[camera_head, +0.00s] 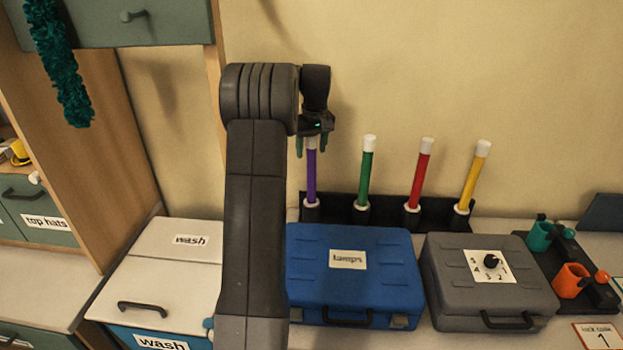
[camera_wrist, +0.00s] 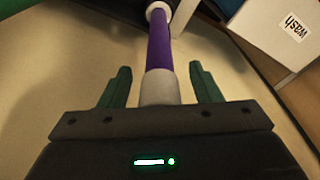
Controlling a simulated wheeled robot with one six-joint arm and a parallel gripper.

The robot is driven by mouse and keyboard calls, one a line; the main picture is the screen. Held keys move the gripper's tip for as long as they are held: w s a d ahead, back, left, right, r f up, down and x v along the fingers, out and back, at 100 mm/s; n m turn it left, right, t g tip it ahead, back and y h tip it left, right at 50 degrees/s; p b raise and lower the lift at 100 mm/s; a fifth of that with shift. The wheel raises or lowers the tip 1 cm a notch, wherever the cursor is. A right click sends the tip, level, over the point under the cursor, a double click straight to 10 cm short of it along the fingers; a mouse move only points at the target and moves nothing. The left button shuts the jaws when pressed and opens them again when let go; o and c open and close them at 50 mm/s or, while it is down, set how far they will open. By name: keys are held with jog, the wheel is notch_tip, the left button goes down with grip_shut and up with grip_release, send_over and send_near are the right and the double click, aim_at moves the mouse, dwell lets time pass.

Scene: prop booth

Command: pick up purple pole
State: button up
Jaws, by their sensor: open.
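The purple pole (camera_head: 311,176) stands upright at the left end of a black rack (camera_head: 336,213) against the back wall. My gripper (camera_head: 312,150) is open at the top of the pole, with a finger on either side of it. In the wrist view the purple pole (camera_wrist: 159,48) runs up between the two green fingertips of my gripper (camera_wrist: 160,88). Its pale end cap lies between the fingers, with a gap on each side. In the head view my gripper hides most of that cap.
A green pole (camera_head: 366,180), a red pole (camera_head: 419,180) and a yellow pole (camera_head: 472,180) stand in the rack to the right. A blue case (camera_head: 390,265) and a grey case (camera_head: 450,270) lie in front. A wash bin (camera_head: 140,260) stands left.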

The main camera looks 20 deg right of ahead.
grip_shut()
jog(key=shift+r, duration=0.1)
notch_tip(320, 180, up, 18)
jog(key=p, duration=0.1)
dwell(0.7)
jog(key=shift+p, duration=0.7)
